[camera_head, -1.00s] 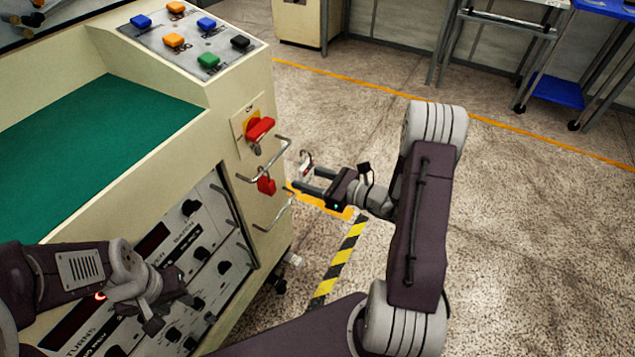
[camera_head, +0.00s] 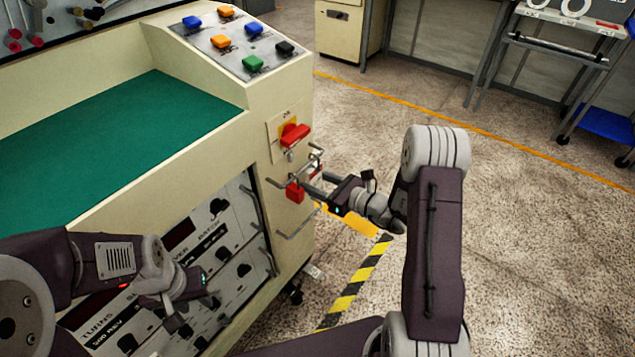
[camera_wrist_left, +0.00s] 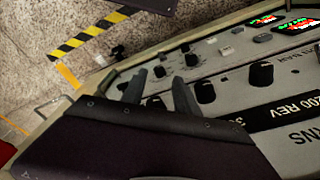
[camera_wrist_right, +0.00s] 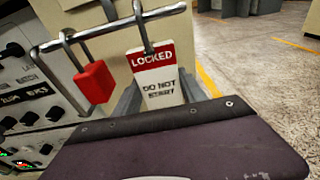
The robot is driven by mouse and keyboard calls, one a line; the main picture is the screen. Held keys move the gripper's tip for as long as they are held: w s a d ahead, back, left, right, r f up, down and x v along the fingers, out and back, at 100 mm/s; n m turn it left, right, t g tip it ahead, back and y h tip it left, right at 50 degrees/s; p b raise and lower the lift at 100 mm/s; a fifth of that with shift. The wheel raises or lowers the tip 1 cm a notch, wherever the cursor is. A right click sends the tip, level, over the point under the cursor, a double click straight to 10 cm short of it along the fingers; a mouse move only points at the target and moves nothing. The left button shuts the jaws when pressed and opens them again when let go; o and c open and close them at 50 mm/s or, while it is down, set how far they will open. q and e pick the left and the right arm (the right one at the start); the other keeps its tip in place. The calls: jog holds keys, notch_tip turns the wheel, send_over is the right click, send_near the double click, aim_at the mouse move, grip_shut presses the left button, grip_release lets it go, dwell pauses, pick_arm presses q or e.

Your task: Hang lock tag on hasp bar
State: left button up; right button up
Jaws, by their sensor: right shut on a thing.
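The lock tag (camera_wrist_right: 155,78), a red and white plate reading LOCKED DO NOT START, has a dark metal shackle on top. My right gripper (camera_head: 316,184) is shut on the tag at the machine's corner. In the right wrist view the shackle meets the hasp bar (camera_wrist_right: 115,30) and rises above it; I cannot tell whether it goes around the bar or stands in front. A red padlock (camera_wrist_right: 95,82) hangs on the same bar, left of the tag. My left gripper (camera_wrist_left: 160,88) is open and empty before the control panel.
A red rotary switch (camera_head: 294,135) sits above the bar on the cream machine (camera_head: 200,160). A lower metal handle (camera_head: 298,222) projects below the padlock. Knobs line the front panel near my left gripper. The floor to the right is open, with a yellow-black strip (camera_head: 355,285).

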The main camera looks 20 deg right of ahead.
jog(key=o, duration=1.3)
jog(key=shift+o, duration=0.2)
jog(key=p+v, duration=0.2)
jog(key=v, duration=0.7)
jog(key=shift+p, duration=0.4)
jog(key=shift+s+f, duration=0.15)
